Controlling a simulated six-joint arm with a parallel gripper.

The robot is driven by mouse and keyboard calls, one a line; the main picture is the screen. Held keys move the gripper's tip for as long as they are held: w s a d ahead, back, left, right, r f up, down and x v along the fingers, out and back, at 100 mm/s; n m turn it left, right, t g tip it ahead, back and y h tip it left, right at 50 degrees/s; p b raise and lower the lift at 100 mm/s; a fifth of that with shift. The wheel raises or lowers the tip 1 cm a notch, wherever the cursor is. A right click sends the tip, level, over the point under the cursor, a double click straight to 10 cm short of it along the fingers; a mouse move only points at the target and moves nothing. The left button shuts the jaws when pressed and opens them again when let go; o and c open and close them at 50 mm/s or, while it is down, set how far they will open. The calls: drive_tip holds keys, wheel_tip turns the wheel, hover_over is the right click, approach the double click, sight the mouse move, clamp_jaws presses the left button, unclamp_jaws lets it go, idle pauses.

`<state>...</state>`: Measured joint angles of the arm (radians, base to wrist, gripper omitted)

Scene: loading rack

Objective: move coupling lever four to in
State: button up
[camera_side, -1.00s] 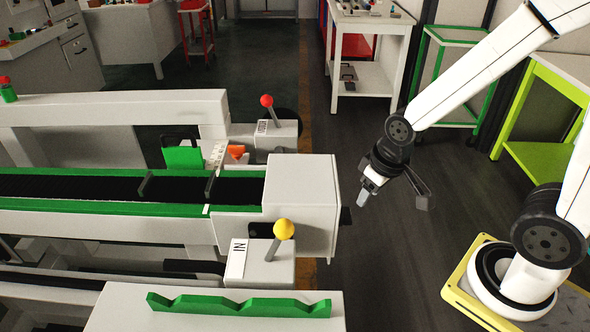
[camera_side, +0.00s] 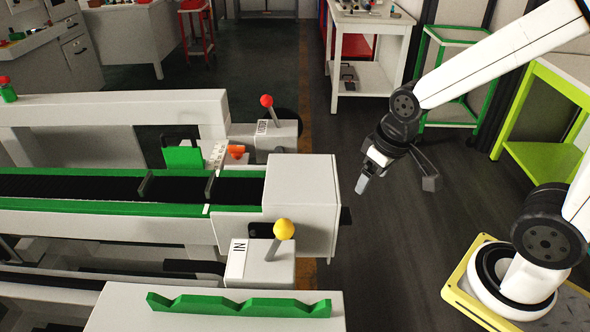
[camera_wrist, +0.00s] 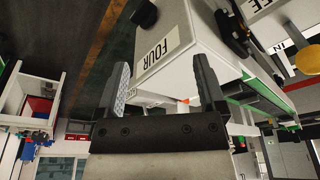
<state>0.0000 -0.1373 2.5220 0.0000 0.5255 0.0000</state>
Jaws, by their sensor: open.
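A lever with a yellow knob (camera_side: 284,229) stands beside an IN label (camera_side: 237,258) at the near side of the conveyor's end. A lever with a red knob (camera_side: 267,101) stands at the far side, by a label I cannot read. In the wrist view, a FOUR label (camera_wrist: 158,48) is on a white housing ahead of my gripper, and a yellow knob (camera_wrist: 308,60) shows at the right edge by an IN label. I cannot tell which lever is four. My gripper (camera_side: 362,184) is open and empty, right of the housing and apart from both levers.
The white end housing (camera_side: 300,205) of the conveyor has a dark tab (camera_side: 346,216) on its right side. A green notched rack (camera_side: 240,305) lies on a white surface in front. The floor (camera_side: 375,265) between the housing and my base is clear.

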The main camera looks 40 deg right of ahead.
sight(293, 225)
drive_tip(key=w+n+t+y, duration=0.1)
drive_tip(key=w+n+t, duration=0.1)
drive_tip(key=w, duration=0.2)
drive_tip(key=w+a+n+t+y, duration=0.1)
drive_tip(key=w+n+t, duration=0.1)
drive_tip(key=w+t, duration=0.1)
drive_tip(key=w+a+n+t+y, duration=0.1)
drive_tip(key=w+n+t, duration=0.1)
drive_tip(key=w, duration=0.3)
drive_tip(key=shift+w+f+n+y, duration=0.2)
drive_tip(key=shift+w+n+y, duration=0.2)
drive_tip(key=shift+n, duration=0.1)
drive_tip(key=a+n+y, duration=0.1)
drive_tip(key=a+y, duration=0.1)
drive_tip(key=a+n+y, duration=0.1)
drive_tip(key=a+y, duration=0.1)
drive_tip(key=shift+s+f, duration=0.15)
drive_tip(key=shift+s, duration=0.25)
drive_tip(key=s+a+n+y, duration=0.1)
drive_tip(key=y, duration=0.1)
drive_tip(key=s+a+n+g+y, duration=0.1)
drive_tip(key=a+y, duration=0.1)
drive_tip(key=shift+s, duration=0.25)
drive_tip(key=s+a+r+n+g+y, duration=0.2)
drive_tip(key=s+n+g+y, duration=0.1)
drive_tip(key=s+g+y, duration=0.3)
drive_tip(key=shift+t, duration=0.4)
drive_tip(key=f, duration=0.5)
drive_tip(key=shift+s+a, duration=0.2)
drive_tip(key=shift+a, duration=0.1)
